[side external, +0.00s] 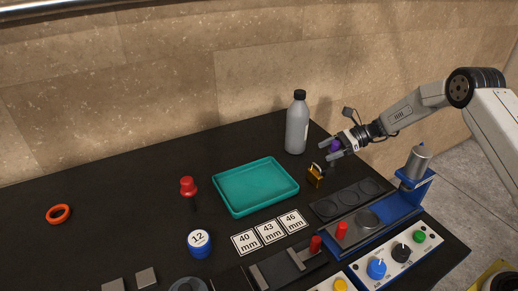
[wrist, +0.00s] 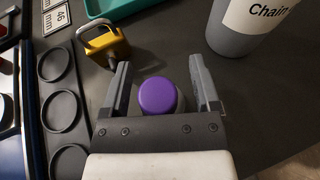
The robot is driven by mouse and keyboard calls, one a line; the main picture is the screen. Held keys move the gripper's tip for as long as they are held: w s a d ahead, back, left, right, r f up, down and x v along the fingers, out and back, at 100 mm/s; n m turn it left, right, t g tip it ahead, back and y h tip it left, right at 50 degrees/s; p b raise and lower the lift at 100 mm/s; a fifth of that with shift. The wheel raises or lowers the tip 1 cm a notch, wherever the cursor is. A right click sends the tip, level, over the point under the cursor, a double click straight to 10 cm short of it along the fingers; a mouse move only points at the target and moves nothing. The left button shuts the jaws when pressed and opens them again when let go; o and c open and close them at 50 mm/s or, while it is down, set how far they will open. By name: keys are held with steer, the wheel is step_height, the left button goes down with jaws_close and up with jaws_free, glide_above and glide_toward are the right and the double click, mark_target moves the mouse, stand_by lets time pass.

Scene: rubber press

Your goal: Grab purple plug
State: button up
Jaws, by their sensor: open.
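The purple plug (wrist: 158,95) is a round purple piece seen from above in the wrist view. It sits between the two fingers of my gripper (wrist: 160,85), with a gap on each side. My gripper is open and its fingers stand apart around the plug. In the side external view the plug (side external: 335,145) is a small purple spot at my gripper (side external: 328,150), partly covered by the fingers. I cannot tell how far the fingertips are from the table.
A brass padlock (wrist: 103,42) stands close by, left of the fingers in the wrist view. A grey bottle (wrist: 245,28) is at upper right. A black holder with round recesses (wrist: 60,105) lies at left. A teal tray (side external: 257,209) and the blue press (side external: 385,215) are farther off.

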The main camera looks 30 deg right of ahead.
mark_target(329, 151)
jaws_close()
steer(key=shift+r, duration=0.1)
step_height(329, 151, up, 10)
stand_by(1.0)
stand_by(0.3)
